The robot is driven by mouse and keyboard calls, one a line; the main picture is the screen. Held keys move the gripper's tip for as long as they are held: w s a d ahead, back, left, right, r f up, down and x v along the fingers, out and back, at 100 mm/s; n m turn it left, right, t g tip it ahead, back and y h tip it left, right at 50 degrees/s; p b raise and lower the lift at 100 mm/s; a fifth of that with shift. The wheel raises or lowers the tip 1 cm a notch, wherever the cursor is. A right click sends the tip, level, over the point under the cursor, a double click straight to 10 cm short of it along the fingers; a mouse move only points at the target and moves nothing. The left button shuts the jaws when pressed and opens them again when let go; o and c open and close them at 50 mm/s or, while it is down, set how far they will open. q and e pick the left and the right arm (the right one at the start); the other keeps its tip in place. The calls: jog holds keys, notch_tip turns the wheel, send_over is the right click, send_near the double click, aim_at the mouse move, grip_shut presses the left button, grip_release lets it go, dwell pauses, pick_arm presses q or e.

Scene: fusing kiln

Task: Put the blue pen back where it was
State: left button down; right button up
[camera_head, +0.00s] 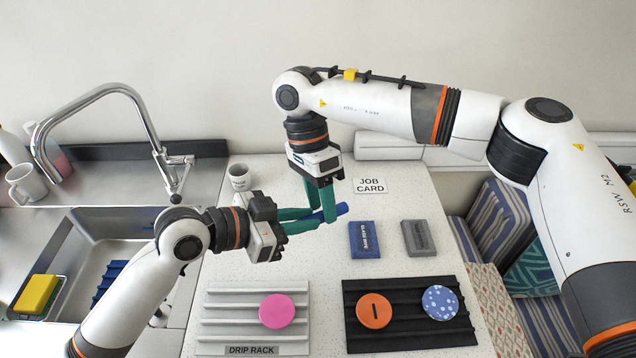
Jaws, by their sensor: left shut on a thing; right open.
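A blue pen (342,209) is held in the air over the speckled worktop, roughly level, with its right end showing. My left gripper (313,219) reaches in from the left and is shut on the pen. My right gripper (321,204) points down from above, its teal fingers close around the same stretch of pen; it is open. The fingers overlap in this view and hide the pen's middle and left part. I cannot tell whether the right fingers touch it.
A job card (370,186), a blue block (364,240) and a grey block (418,238) lie to the right. In front are the drip rack (230,313) with a pink disc and a black rack (398,334) with two discs. A cup (240,177) stands behind; the sink (85,228) is left.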

jog(key=shift+f, duration=0.1)
grip_shut()
pick_arm(q)
jog(key=c, duration=1.3)
grip_release()
jog(key=shift+c, duration=0.2)
jog(key=shift+o, duration=0.5)
